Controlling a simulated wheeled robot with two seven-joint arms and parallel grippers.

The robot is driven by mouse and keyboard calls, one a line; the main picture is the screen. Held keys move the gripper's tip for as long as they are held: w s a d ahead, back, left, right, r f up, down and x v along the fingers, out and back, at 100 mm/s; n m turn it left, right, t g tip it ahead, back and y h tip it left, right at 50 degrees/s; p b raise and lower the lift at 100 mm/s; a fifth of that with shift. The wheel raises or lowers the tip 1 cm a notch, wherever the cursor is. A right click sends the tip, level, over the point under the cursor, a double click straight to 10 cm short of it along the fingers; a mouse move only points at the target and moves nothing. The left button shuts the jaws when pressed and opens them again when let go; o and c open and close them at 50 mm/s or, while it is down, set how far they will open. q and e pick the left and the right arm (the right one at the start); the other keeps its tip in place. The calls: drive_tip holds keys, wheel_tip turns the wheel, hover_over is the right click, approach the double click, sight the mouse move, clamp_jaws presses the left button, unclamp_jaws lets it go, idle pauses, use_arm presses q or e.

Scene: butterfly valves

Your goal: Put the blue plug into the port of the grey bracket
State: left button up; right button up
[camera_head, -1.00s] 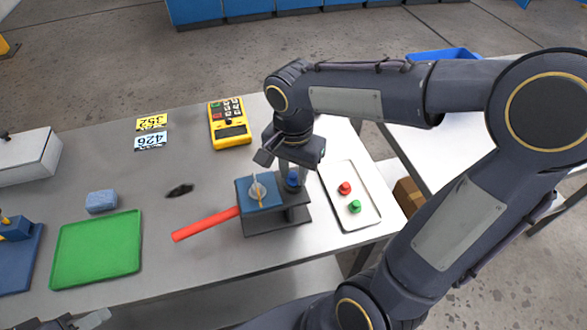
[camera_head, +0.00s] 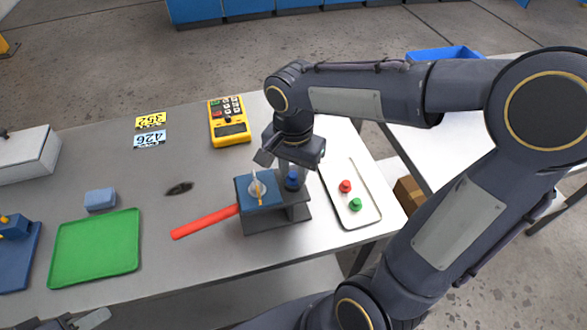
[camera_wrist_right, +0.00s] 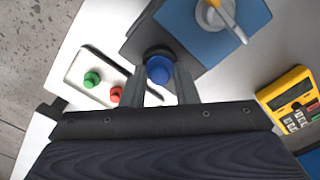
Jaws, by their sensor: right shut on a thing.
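The blue plug (camera_head: 292,181) is in my right gripper (camera_head: 291,178), which is shut on it. They are at the right part of the grey bracket (camera_head: 297,212), beside the blue valve block (camera_head: 262,193). In the right wrist view the plug (camera_wrist_right: 159,70) sits between the fingertips (camera_wrist_right: 160,80), with a dark round port (camera_wrist_right: 158,51) showing at its far edge. The plug is over or in this port; I cannot tell how deep, as the fingers hide its lower part. Only a piece of my left gripper (camera_head: 88,319) shows at the bottom left edge.
A white tray (camera_head: 369,209) with a red plug (camera_head: 346,186) and a green plug (camera_head: 355,204) lies right of the bracket. A red handle (camera_head: 205,221) sticks out left. A yellow meter (camera_head: 229,121) stands behind. A green tray (camera_head: 95,248) and blue sponge (camera_head: 100,199) lie left.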

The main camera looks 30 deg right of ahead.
drive_tip(key=o, duration=1.5)
drive_tip(key=shift+r, duration=0.1)
drive_tip(key=shift+r+p, duration=2.95)
drive_tip(key=shift+r, duration=0.5)
drive_tip(key=shift+s, duration=0.1)
drive_tip(key=s+n+t+y, duration=0.1)
drive_tip(key=s+n+t, duration=0.1)
drive_tip(key=s+n, duration=0.1)
drive_tip(key=s+n+t+y, duration=0.1)
drive_tip(key=s+n, duration=0.2)
drive_tip(key=s, duration=0.1)
drive_tip(key=s+a+n+t+y, duration=0.1)
drive_tip(key=s+n+t, duration=0.1)
drive_tip(key=s+n, duration=0.1)
drive_tip(key=shift+s+r+n+t+y, duration=0.15)
drive_tip(key=shift+s+r+n+y, duration=0.05)
drive_tip(key=shift+s, duration=0.25)
drive_tip(key=shift+s+r+n+t+y, duration=0.15)
drive_tip(key=shift+s+r+n+y, duration=0.05)
drive_tip(key=shift+s, duration=0.2)
